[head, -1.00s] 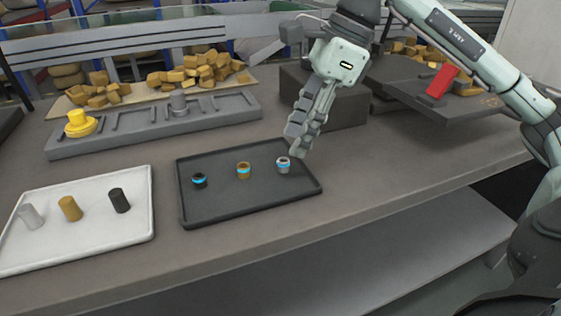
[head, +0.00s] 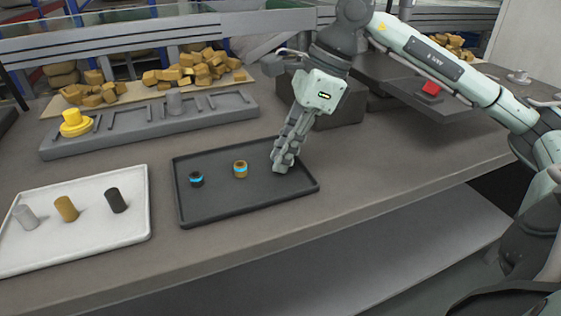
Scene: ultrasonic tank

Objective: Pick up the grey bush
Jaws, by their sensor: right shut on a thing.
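My right gripper (head: 284,162) points down at the right part of the dark tray (head: 222,208), shut around the spot of the grey bush. The fingers hide the grey bush. A black bush with a blue band (head: 196,180) and a brown bush with a blue band (head: 240,170) stand to the left of it on the same tray, clear of the fingers. I cannot tell whether the grey bush still touches the tray. My left gripper is not in view.
A white tray (head: 90,240) at the left holds a grey (head: 25,217), a brown (head: 66,209) and a black cylinder (head: 116,200). Behind stands a grey slotted rack (head: 150,133) with a yellow piece (head: 75,123). A dark block (head: 345,108) is behind the gripper.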

